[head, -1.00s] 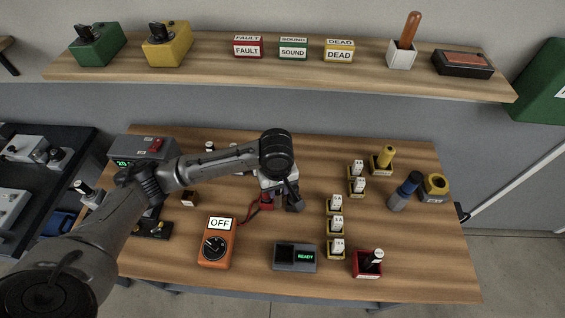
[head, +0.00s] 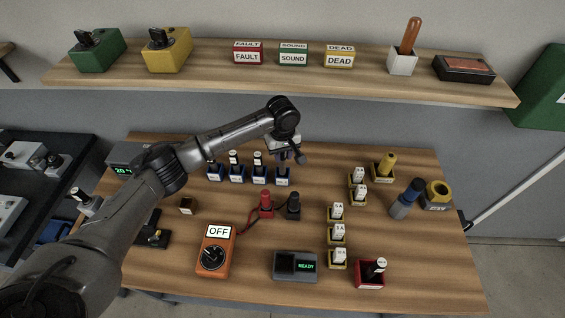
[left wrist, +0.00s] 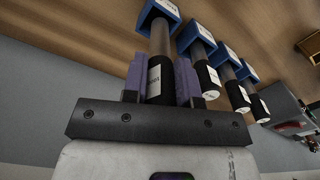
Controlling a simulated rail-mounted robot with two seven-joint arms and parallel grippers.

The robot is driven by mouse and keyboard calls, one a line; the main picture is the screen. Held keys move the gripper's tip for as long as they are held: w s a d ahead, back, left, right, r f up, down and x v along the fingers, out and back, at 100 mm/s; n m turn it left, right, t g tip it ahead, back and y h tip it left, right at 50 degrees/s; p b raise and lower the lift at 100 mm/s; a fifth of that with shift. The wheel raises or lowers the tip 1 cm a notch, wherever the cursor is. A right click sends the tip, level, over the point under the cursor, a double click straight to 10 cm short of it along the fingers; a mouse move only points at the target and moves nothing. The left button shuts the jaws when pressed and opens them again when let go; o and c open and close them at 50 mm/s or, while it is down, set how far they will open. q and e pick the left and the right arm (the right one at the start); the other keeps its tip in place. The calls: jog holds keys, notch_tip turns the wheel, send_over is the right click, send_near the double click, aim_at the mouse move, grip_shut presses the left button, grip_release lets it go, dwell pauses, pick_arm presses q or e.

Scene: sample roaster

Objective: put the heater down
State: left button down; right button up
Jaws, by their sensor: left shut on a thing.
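In the head view my left gripper (head: 284,158) is over the rightmost of the blue holders (head: 283,181) at the back of the table. The left wrist view shows its purple pads shut on a heater (left wrist: 158,78) with a black, white-labelled top and a bare metal shaft. The shaft points at the blue holder (left wrist: 160,12) and its tip meets or enters it; I cannot tell how deep. More of this shaft shows than on the neighbouring heaters (left wrist: 207,78). In the head view the gripper mostly hides the held heater. My right gripper is not in view.
Other blue holders with heaters (head: 237,172) stand close to the left. Red and black posts (head: 266,204) stand in front. Several yellow holders (head: 336,235) are to the right. An orange meter reading OFF (head: 215,252) and a READY device (head: 295,266) are near the front.

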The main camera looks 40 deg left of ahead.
aim_at(283, 162)
pick_arm(q)
notch_tip(283, 162, down, 4)
jog(key=shift+f, duration=0.15)
jog(key=shift+w+a+f+b, duration=0.1)
jog(key=shift+w+f+b, duration=0.1)
jog(key=shift+b, duration=0.1)
jog(key=shift+f, duration=0.1)
jog(key=c, duration=0.9)
grip_release()
jog(key=shift+r+p, duration=0.4)
jog(key=shift+r, duration=3.45)
